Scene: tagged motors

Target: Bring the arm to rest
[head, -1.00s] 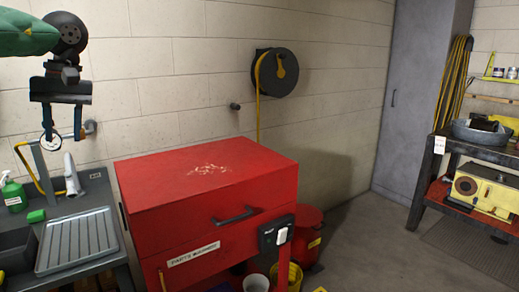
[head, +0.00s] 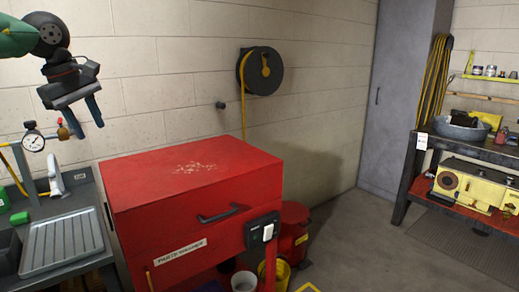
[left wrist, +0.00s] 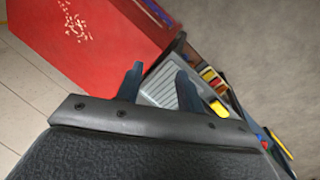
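My left gripper (head: 92,131) hangs in the air at the upper left of the head view, left of the red parts washer and above the bench. Its dark fingers are apart with nothing between them, and they point down and slightly right. In the left wrist view the two fingers (left wrist: 158,80) also stand apart and empty. My right gripper is not in view. I see no motor that I can make out in either view.
The red parts washer (head: 195,181) stands against the wall. Left of it is a dark bench with a grey ribbed tray (head: 62,243) and a gauge (head: 33,141). A hose reel (head: 262,71) hangs on the wall. A workbench (head: 470,152) stands right.

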